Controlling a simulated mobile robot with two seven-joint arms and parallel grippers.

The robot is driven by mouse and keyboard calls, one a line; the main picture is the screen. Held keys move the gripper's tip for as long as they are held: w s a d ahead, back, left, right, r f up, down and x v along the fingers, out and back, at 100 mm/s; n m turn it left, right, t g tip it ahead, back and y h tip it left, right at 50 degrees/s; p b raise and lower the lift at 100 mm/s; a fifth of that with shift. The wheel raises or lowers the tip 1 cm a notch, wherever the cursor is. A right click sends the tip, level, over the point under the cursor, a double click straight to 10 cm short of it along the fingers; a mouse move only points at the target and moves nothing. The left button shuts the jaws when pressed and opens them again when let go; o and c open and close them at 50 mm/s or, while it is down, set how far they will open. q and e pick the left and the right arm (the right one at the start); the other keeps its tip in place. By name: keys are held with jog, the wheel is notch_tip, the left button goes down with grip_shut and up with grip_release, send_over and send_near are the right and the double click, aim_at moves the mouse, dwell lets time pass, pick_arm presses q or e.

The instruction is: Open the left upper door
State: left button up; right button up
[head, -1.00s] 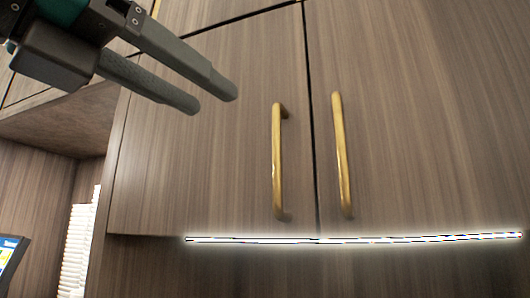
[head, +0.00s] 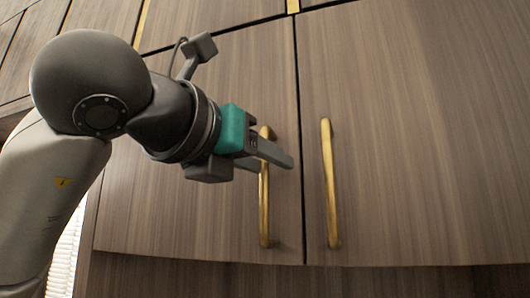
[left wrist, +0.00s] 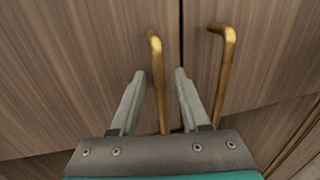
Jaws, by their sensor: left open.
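The left upper door (head: 190,220) is brown wood grain and looks shut, level with the door to its right. Its upright brass handle (head: 264,205) is near its right edge. My left gripper (head: 280,163) is open at the upper part of this handle and hides some of it. In the left wrist view, the handle (left wrist: 157,75) shows between the two open fingers (left wrist: 160,75). I cannot tell whether a finger touches it. My right gripper is not in view.
The right upper door (head: 420,150) has its own brass handle (head: 329,185), close to the right of my left gripper. That handle also shows in the left wrist view (left wrist: 226,70). A narrow seam parts the doors. White blinds (head: 66,255) show at the lower left.

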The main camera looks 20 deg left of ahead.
pick_arm(q)
jog(key=shift+w, duration=0.1)
jog(key=shift+c, duration=0.3)
grip_shut()
dwell(1.1)
